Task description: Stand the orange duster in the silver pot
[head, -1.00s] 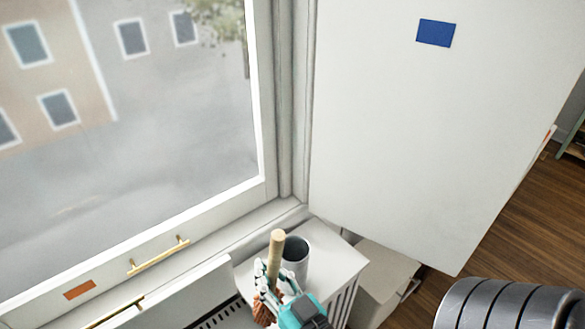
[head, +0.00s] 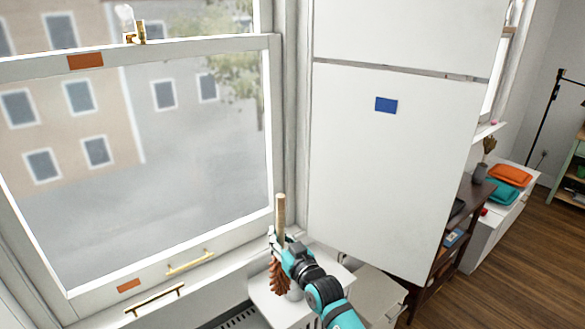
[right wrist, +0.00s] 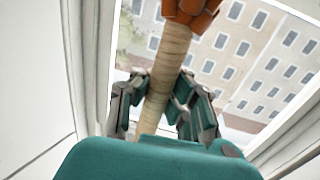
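The orange duster has a pale wooden handle (head: 281,214) and a rust-orange head (head: 278,277). It is held nearly upright, handle up and head down. My right gripper (head: 277,240) is shut on the handle just above the head. In the right wrist view the handle (right wrist: 165,70) runs between the fingers (right wrist: 158,100), with the orange head (right wrist: 190,12) at the top edge. The silver pot (head: 294,294) stands on the white cabinet, mostly hidden behind my right arm and the duster. The duster head appears just left of it; whether they touch is unclear. My left gripper is out of view.
The pot's white cabinet (head: 262,300) is in the corner by the window (head: 170,180). A tall white panel (head: 395,165) with a blue patch rises behind. A dark shelf (head: 462,225) and a white bench with orange and teal cushions (head: 510,174) are at right.

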